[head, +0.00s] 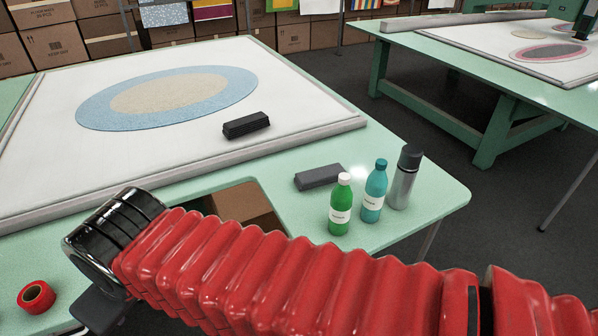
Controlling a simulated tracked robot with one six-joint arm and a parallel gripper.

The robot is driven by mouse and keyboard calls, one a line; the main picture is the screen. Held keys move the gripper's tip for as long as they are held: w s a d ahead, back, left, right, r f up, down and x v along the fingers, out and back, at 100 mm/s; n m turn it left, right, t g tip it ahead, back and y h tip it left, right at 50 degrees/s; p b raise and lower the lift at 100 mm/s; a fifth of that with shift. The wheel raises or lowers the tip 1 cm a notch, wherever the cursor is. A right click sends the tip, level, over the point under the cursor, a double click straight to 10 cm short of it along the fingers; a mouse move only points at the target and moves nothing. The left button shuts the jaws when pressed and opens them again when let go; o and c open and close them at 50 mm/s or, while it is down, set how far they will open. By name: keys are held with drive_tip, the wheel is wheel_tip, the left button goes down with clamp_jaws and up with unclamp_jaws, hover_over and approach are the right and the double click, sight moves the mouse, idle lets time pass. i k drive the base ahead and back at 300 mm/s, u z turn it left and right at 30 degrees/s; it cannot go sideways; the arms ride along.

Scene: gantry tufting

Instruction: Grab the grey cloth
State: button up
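A grey folded cloth (319,176) appears to lie flat on the pale green table, near its right end and just in front of the white framed panel. It is beside the green bottle and clear of my arm. My red sleeved arm crosses the front of the view from the right to a black joint at the left. A dark grey part hangs below that joint, and no fingers of my gripper can be made out.
A green bottle (341,205), a teal bottle (373,191) and a grey flask (405,178) stand close to the cloth's right. A black ridged block (246,124) lies on the panel (300,118). A cardboard box (245,204) and red tape roll (36,297) are nearer.

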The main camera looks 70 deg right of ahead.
sight(328, 174)
drive_tip(key=z, duration=0.2)
drive_tip(key=i, duration=0.9)
drive_tip(key=z, duration=0.35)
